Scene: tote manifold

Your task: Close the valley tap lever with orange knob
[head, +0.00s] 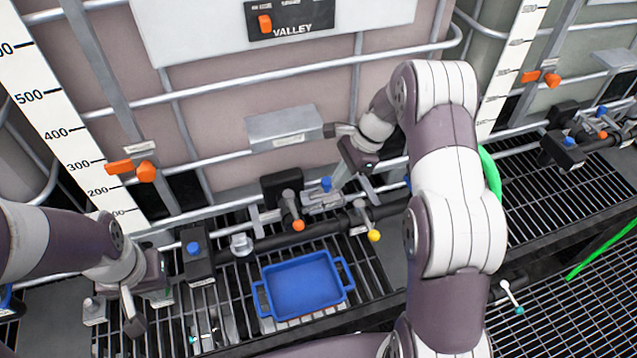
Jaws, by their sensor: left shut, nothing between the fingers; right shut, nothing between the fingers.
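The VALLEY sign (290,18) is on the tank at the top of the head view. Below it, a short grey tap lever with an orange knob (298,225) slants down toward the front from a black valve block on the dark pipe. My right gripper (340,178) is shut and empty, above and to the right of the orange knob, near the blue-capped metal fitting; I cannot tell whether it touches the fitting. My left gripper (136,318) is shut and empty over the grating at the lower left, well away from the lever.
A lever with a yellow knob (374,235) stands just right of the orange one. A blue tray (303,287) sits on the grating below. A blue-capped black block (197,262) is at left. Metal cage bars cross the tank. A teal-tipped lever (518,309) is at right.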

